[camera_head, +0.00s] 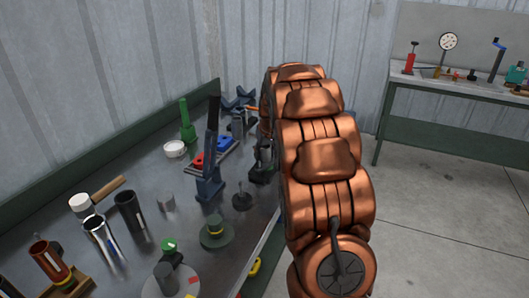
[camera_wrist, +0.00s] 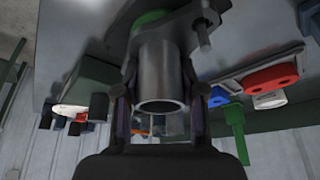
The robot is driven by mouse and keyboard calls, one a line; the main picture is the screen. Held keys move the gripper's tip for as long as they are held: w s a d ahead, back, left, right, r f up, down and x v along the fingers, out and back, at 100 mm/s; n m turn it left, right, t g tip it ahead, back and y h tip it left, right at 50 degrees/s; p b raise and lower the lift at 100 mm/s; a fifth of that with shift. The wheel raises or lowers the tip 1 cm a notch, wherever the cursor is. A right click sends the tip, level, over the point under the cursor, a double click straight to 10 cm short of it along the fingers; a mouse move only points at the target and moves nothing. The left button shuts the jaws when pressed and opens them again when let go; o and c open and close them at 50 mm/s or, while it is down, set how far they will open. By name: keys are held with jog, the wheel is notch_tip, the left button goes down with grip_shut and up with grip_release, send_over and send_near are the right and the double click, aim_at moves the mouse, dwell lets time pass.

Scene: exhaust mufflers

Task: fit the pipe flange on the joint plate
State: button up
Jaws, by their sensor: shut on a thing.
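In the wrist view, my gripper (camera_wrist: 161,92) is shut on the pipe of the grey metal pipe flange (camera_wrist: 158,68), one finger on each side. The pipe's open end faces my palm. A dark grey plate with rounded lobes (camera_wrist: 185,22) lies at the pipe's far end, and a stud (camera_wrist: 203,38) shows at its right lobe. Something green (camera_wrist: 150,17) shows just beyond it. I cannot tell the flange's own plate from the joint plate there, nor whether they touch. In the head view, my copper arm hides most of my gripper and the flange.
The metal bench (camera_head: 130,190) holds a blue-based clamp (camera_head: 209,185), a green-handled tool (camera_head: 187,125), a white roll (camera_head: 175,149), a mallet (camera_head: 82,202), upright tubes (camera_head: 129,211) and a round stand (camera_head: 216,233). A second bench (camera_head: 460,88) stands at the back right, with clear floor before it.

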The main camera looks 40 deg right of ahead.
jog(key=o, duration=1.1)
jog(key=shift+o, duration=0.2)
jog(key=v, duration=1.2)
jog(key=s+a+n+g+y+p, duration=0.1)
jog(key=s+a+p, duration=0.1)
jog(key=s+a, duration=0.6)
jog(key=s+a+g+p, duration=0.1)
jog(key=s+a+g, duration=0.1)
jog(key=s+a, duration=0.65)
jog(key=s+a+f+g+p, duration=0.1)
jog(key=s+a, duration=0.3)
jog(key=s, duration=0.3)
jog(key=s+a+f+n+g+p, duration=0.1)
jog(key=s+a+f, duration=0.1)
jog(key=s, duration=0.5)
jog(key=s+a+f+n+g+p, duration=0.1)
jog(key=s+a, duration=0.4)
jog(key=s, duration=0.2)
jog(key=shift+a+f, duration=0.3)
jog(key=shift+f, duration=0.05)
